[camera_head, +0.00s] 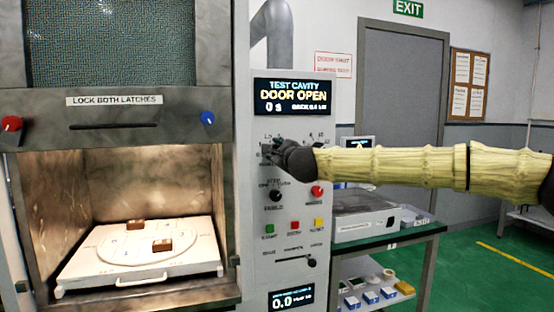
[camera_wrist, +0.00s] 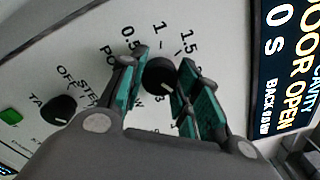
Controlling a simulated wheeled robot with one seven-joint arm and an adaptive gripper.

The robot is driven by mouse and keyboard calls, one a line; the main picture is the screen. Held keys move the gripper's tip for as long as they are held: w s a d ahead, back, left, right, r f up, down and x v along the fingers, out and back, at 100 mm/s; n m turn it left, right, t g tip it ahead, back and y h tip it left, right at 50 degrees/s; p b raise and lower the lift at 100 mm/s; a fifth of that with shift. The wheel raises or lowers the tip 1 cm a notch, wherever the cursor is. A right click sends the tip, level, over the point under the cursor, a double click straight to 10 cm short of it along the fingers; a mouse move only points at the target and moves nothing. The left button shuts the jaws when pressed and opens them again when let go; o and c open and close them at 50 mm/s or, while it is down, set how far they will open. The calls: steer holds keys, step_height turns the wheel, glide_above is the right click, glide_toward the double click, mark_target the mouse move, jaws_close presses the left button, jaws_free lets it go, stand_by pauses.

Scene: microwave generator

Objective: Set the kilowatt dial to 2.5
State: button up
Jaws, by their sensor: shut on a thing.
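The kilowatt dial is a black round knob (camera_wrist: 158,76) in the wrist view, with 0.5, 1 and 1.5 printed around it. A small pale mark shows on its lower right part, but I cannot tell which number it points to. My gripper (camera_wrist: 163,88) has its teal-padded fingers closed on either side of the dial. In the head view my gripper (camera_head: 272,152) is at the upper part of the control panel (camera_head: 259,226) and hides the dial.
Below are a black selector knob (camera_head: 275,195), a red knob (camera_head: 317,191) and coloured buttons. The display (camera_head: 291,97) above reads DOOR OPEN. Left is the open cavity with a white tray (camera_head: 205,255) and brown blocks. A side table (camera_head: 405,229) stands behind my arm.

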steer(key=shift+f+m+b, duration=0.1)
steer(key=shift+m+b, duration=0.25)
steer(key=shift+m, duration=0.15)
stand_by(0.3)
steer(key=o, duration=1.1)
steer(key=shift+d, duration=0.15)
steer(key=shift+c, duration=0.2)
steer(key=shift+s, duration=0.1)
steer(key=v, duration=1.1)
steer(key=shift+s, duration=0.35)
steer(key=shift+d, duration=0.1)
